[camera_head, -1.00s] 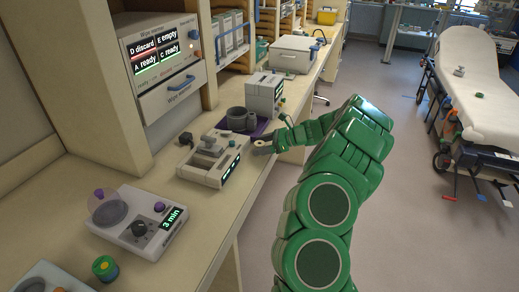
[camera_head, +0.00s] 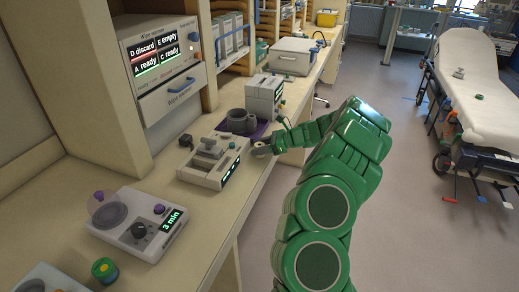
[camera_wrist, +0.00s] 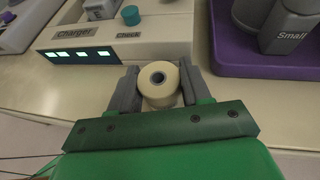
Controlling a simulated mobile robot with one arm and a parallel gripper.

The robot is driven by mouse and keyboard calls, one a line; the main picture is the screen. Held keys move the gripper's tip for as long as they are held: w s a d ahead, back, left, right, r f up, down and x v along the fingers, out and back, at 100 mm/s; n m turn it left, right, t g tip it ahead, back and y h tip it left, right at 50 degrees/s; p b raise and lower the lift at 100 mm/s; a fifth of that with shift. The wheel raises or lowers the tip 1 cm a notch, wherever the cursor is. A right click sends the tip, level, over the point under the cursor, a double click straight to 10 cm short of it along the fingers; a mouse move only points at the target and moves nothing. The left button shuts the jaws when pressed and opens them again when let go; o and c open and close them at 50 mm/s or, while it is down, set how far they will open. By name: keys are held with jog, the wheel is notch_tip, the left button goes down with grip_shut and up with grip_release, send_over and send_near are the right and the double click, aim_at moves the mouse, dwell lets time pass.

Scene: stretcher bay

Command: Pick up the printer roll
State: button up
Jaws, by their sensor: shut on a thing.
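The printer roll (camera_wrist: 158,86) is a small cream roll with a dark hollow core. In the wrist view it stands between the two grey fingers of my gripper (camera_wrist: 154,90), which touch it on both sides. In the head view my gripper (camera_head: 262,149) is at the counter's front edge, just right of the charger box, with the pale roll (camera_head: 260,145) small between its fingers. I cannot tell whether the roll still touches the counter.
The charger box (camera_head: 205,173) labelled Charger and Check stands close to my gripper's left. A purple mat (camera_wrist: 275,63) with grey items lies to the right in the wrist view. A timer device (camera_head: 122,232) and a yellow-green cap (camera_head: 104,268) stand nearer on the counter (camera_head: 215,232).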

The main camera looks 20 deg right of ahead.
aim_at(260, 145)
jog(key=shift+r, duration=0.45)
notch_tip(260, 145, up, 2)
jog(key=shift+r, duration=0.25)
jog(key=s+a+r, duration=0.3)
jog(key=s+r, duration=0.6)
jog(key=s, duration=0.4)
jog(key=shift+s+a+r, duration=0.2)
jog(key=shift+s+a, duration=0.1)
jog(key=shift+a, duration=0.05)
